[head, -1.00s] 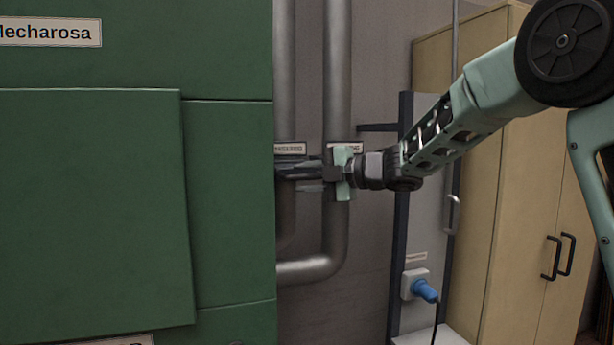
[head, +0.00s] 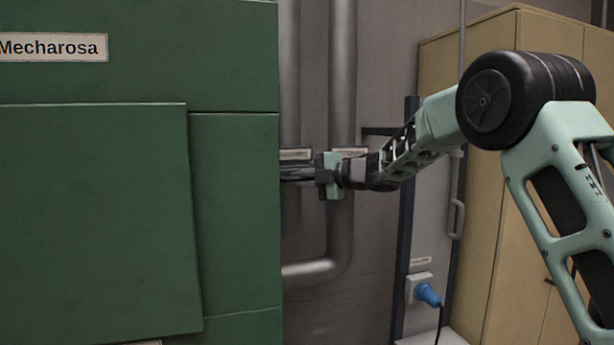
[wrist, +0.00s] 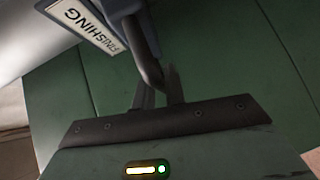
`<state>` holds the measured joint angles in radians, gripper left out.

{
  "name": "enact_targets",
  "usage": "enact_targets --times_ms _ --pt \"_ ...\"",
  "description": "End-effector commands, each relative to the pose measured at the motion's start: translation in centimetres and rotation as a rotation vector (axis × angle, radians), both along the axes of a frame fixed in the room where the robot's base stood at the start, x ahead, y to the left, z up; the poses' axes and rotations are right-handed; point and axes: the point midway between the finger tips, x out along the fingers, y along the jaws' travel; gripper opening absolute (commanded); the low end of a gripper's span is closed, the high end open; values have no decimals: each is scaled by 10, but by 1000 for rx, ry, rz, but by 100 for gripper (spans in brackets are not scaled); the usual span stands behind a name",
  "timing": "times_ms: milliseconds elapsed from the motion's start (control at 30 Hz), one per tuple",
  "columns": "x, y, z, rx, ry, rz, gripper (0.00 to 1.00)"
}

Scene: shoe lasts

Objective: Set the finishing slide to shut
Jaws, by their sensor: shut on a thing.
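The finishing slide (wrist: 150,66) shows in the wrist view as a dark, curved handle below a blue-grey body. A white label reading FINISHING (wrist: 88,24) is on that body. My gripper (wrist: 160,84) has its two dark fingers shut on this handle. In the head view my gripper (head: 290,174) reaches left in front of the pipes to the right edge of the green machine. Its fingertips and the slide are mostly hidden there, so I cannot tell the slide's position.
The green machine (head: 90,220), labelled Mecharosa, fills the left. Vertical metal pipes (head: 341,70) stand beside it, with two small labels near my gripper. A blue plug (head: 428,294) with a cable sits at a wall socket. A tan cabinet (head: 480,220) stands at the right.

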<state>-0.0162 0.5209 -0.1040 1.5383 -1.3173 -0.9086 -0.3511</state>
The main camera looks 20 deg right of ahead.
Motion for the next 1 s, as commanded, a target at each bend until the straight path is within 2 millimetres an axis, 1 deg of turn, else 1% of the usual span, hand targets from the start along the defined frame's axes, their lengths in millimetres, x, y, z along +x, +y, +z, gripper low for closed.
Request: enact_targets --times_ms 100,367,400,467,500,833,933,1000 --pt "7 0 1 1 -1 0 0" --pt "8 -1 1 1 -4 -3 0" --pt "8 -1 1 2 -4 -4 15" --pt "8 -1 1 3 -4 -5 32" --pt "8 -1 1 2 -3 -4 34" --pt "5 -3 0 1 -1 -2 34" --pt "-3 -12 1 1 -4 -4 34" --pt "-11 -21 2 1 -4 -6 34"
